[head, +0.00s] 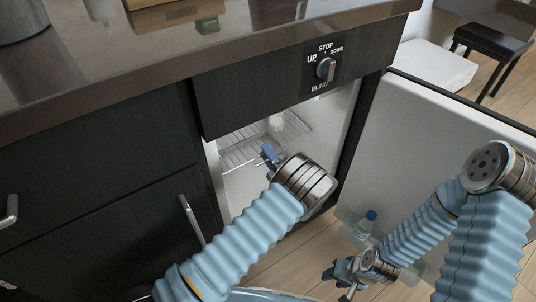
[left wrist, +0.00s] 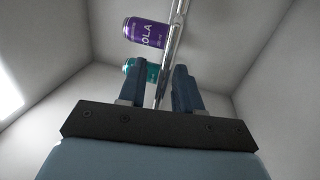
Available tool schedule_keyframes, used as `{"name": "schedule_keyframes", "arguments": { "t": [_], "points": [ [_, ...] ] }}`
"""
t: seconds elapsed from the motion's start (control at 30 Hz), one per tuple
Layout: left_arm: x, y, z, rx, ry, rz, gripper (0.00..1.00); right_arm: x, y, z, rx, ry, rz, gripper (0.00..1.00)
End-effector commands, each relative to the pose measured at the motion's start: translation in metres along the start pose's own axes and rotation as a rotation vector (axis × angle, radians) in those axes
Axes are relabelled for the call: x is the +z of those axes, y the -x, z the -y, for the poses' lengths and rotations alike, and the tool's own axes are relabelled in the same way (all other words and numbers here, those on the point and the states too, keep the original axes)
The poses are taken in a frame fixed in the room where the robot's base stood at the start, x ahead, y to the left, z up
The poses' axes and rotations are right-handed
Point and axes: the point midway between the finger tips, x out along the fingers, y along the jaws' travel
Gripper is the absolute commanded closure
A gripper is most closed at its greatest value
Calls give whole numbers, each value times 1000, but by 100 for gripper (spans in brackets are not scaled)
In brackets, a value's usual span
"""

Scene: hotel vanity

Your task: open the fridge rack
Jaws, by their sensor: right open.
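The fridge (head: 345,110) under the counter stands open. Its wire rack (head: 240,150) is inside the white cavity, with a pale rounded item on it toward the back. My left gripper (head: 269,154) reaches into the cavity at the rack's front right. In the left wrist view, the rack's metal edge (left wrist: 178,30) runs between the fingers of my left gripper (left wrist: 160,85); whether they press on it is unclear. A purple cola can (left wrist: 144,32) and a teal can (left wrist: 140,68) are beside that edge. My right gripper (head: 340,277) is open and empty, low near the door.
The open fridge door (head: 430,130) is on the right, with a bottle (head: 366,225) on its shelf. A blind switch (head: 326,69) sits on the panel above the opening. Dark cabinets (head: 90,190) with handles are to the left. Wooden floor shows below.

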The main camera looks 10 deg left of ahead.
Motion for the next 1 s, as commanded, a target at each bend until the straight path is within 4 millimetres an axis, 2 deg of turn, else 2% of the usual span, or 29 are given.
{"name": "schedule_keyframes", "arguments": {
  "t": [0.13,0.17,0.37,0.77,0.87,1.0],
  "points": [
    [0,0,0,0,0,0,66,0,0,0,0,0,0,57],
    [0,0,0,0,0,0,69,0,0,0,0,0,0,57],
    [0,0,-1,1,1,0,100,0,0,0,0,0,0,57],
    [1,3,-4,7,2,0,100,0,1,0,0,0,0,57],
    [1,11,-6,8,3,1,100,0,2,1,0,0,0,57],
    [2,32,-11,9,4,2,100,0,4,1,0,0,-1,57]
  ]
}}
